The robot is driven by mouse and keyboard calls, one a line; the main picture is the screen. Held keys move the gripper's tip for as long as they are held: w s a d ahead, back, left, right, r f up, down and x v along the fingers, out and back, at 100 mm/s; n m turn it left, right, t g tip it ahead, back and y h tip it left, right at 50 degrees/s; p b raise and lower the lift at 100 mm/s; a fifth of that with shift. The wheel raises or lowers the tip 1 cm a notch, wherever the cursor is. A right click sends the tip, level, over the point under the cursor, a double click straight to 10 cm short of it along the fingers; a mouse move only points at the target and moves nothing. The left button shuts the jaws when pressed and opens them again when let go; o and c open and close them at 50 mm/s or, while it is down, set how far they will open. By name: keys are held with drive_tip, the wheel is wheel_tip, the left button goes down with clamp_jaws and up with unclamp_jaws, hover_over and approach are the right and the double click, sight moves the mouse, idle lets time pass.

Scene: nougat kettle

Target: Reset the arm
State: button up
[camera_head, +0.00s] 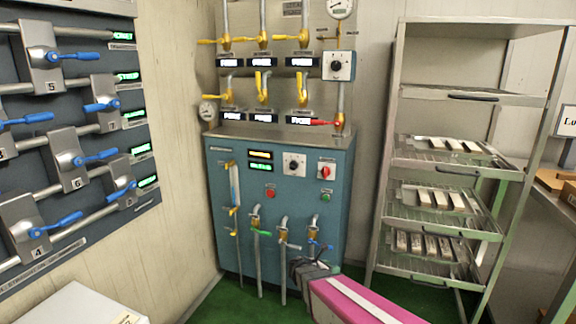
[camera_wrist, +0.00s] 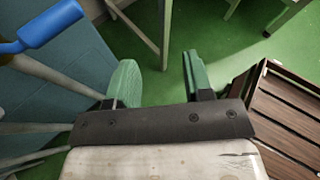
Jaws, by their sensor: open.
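My gripper (camera_head: 312,270) is in front of the lower right part of the blue-green cabinet (camera_head: 222,170) in the head view, at the end of my pink and white arm. In the wrist view my gripper (camera_wrist: 160,82) has its two green fingers spread apart with nothing between them. Green floor shows behind the gap. The fingertips are not clearly visible in the head view.
A blue valve handle (camera_wrist: 50,27) is close at upper left in the wrist view. Brown slatted boards (camera_wrist: 290,115) are at right. A metal rack (camera_head: 398,150) with trays of bars stands right of the cabinet. A wall panel with blue levers (camera_head: 100,157) is at left.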

drive_tip(key=s+r+m+g+y, duration=0.3)
drive_tip(key=s+m+y, duration=0.3)
drive_tip(key=m, duration=0.7)
drive_tip(key=s+d+r+m+g+y, duration=0.1)
drive_tip(key=s+r+m+g+y, duration=0.2)
drive_tip(key=s+m+y, duration=0.2)
drive_tip(key=s+m, duration=0.3)
drive_tip(key=m, duration=0.4)
drive_tip(key=shift+d+m+g+y, duration=0.2)
drive_tip(key=shift+m+g+y, duration=0.1)
drive_tip(key=shift+m+y, duration=0.1)
